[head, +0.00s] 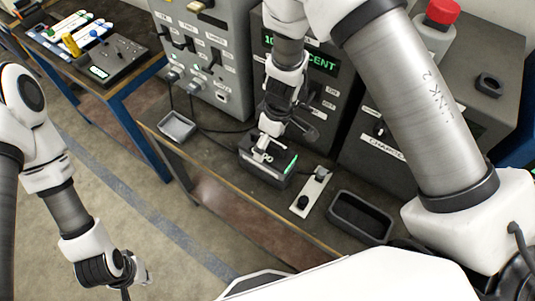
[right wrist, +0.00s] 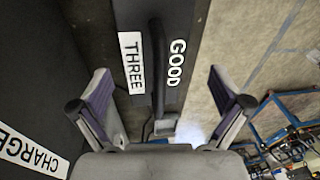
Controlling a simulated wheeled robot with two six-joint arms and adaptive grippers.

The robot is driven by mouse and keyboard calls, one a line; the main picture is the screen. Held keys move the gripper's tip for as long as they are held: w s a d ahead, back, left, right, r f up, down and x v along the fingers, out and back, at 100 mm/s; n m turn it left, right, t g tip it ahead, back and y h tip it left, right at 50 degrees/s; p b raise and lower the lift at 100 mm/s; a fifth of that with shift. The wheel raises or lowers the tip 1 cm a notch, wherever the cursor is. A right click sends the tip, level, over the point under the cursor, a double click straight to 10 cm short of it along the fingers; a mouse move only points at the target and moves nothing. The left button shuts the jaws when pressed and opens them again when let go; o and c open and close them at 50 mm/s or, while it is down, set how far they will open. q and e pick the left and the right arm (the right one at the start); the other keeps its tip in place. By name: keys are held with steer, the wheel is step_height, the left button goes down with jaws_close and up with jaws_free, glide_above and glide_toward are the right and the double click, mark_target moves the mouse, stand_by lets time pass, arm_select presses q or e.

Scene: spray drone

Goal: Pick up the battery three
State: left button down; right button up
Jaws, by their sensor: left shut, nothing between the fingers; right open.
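The battery (head: 262,169) is a dark box with a green strip on its side, standing on the bench. In the right wrist view it shows as a dark block (right wrist: 177,95) labelled THREE and GOOD, with a raised dark handle. My right gripper (head: 268,140) is directly above the battery, pointing down. In the right wrist view my right gripper (right wrist: 160,90) is open, its fingers on either side of the handle; I cannot tell whether they touch anything. My left gripper (head: 135,277) is shut and empty, low at the left, away from the bench.
On the bench are a grey tray (head: 177,126), a light plate with a black knob (head: 303,203) and a dark empty bin (head: 360,218). Grey cabinets (head: 212,60) stand behind. A side table (head: 100,60) holds a control panel. The floor at left is clear.

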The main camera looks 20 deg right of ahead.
steer(key=shift+w+a+f, duration=0.1)
steer(key=shift+w+f, duration=0.3)
steer(key=shift+f, duration=0.25)
steer(key=shift+w+a+f, duration=0.1)
steer(key=shift+w+f, duration=0.3)
steer(key=shift+f, duration=0.2)
steer(key=shift+s+r, duration=0.25)
steer(key=shift+s, duration=0.15)
steer(key=c, duration=0.7)
steer(key=shift+d, duration=0.1)
steer(key=c, duration=1.1)
steer(key=shift+w, duration=0.1)
steer(key=shift+r, duration=0.15)
